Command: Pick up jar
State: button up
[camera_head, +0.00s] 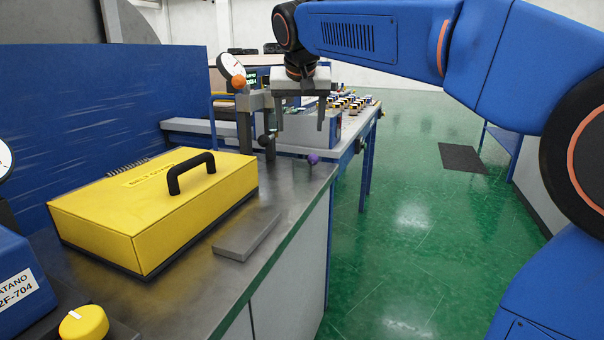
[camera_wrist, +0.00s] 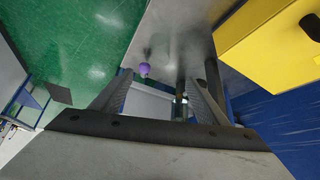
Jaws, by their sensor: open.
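I cannot make out a clear jar. Several small dark, yellow and white items (camera_head: 352,103) stand in rows on the far table; they are too small to tell if they are jars. My gripper (camera_head: 300,126) is open and points down over the far end of the metal bench, with nothing seen between its fingers. In the wrist view, the open fingers (camera_wrist: 160,86) frame a pale grey box-like surface (camera_wrist: 148,103).
A yellow case (camera_head: 150,215) with a black handle sits on the metal bench (camera_head: 290,205). A flat grey block (camera_head: 247,237) lies beside it. A purple knob (camera_head: 313,159) stands near the bench edge. Green floor (camera_head: 430,220) lies open at right.

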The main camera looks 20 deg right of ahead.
send_over(302, 170)
jog(key=s, duration=0.1)
notch_tip(302, 170, down, 6)
jog(key=f, duration=0.1)
jog(key=shift+x, duration=2.45)
jog(key=shift+s+f, duration=0.1)
jog(key=shift+s, duration=0.05)
jog(key=c, duration=1.5)
